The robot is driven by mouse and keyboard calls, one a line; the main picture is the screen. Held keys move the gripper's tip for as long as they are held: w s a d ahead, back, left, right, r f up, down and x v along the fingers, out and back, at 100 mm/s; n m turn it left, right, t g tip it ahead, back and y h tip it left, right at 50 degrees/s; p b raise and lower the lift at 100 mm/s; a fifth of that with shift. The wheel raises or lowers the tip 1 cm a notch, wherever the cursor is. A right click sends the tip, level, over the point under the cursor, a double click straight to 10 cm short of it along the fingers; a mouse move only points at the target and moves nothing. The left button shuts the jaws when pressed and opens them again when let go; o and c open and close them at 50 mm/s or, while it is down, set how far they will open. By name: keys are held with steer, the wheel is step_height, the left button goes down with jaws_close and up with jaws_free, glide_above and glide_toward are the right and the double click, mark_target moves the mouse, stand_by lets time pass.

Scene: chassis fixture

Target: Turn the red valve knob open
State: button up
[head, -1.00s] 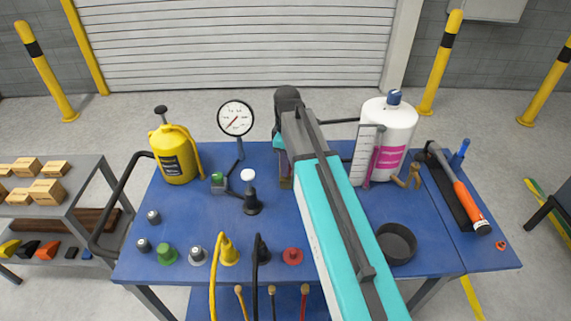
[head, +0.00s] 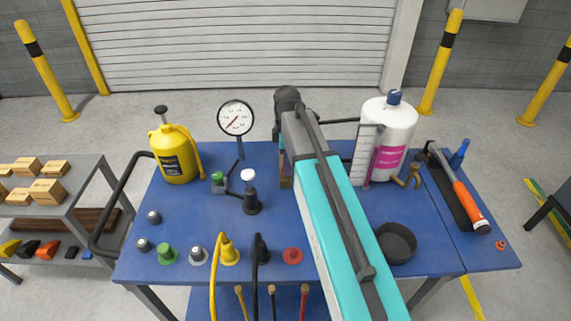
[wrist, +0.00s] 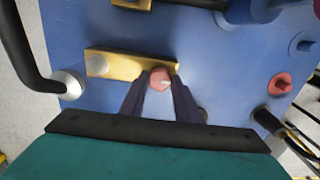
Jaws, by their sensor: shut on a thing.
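The red valve knob (wrist: 159,77) shows in the wrist view, at the right part of a brass bar (wrist: 112,65) on the blue surface. My gripper (wrist: 160,88) has its two dark fingers closed on the knob's sides, with the red top showing between the fingertips. A small pale mark shows on the knob's top. In the head view my arm's teal and grey link covers the gripper and the knob.
A red cap (head: 292,256) stands near the blue table's (head: 200,213) front edge. A pressure gauge (head: 235,118) and yellow bottle (head: 175,155) are left of my arm. A white bottle (head: 389,130), black bowl (head: 396,243) and orange-handled hammer (head: 466,203) are right.

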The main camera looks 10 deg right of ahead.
steer(key=o, duration=1)
steer(key=shift+o, duration=0.2)
step_height(320, 180, up, 14)
steer(key=b, duration=0.3)
steer(key=shift+f, duration=0.15)
stand_by(0.4)
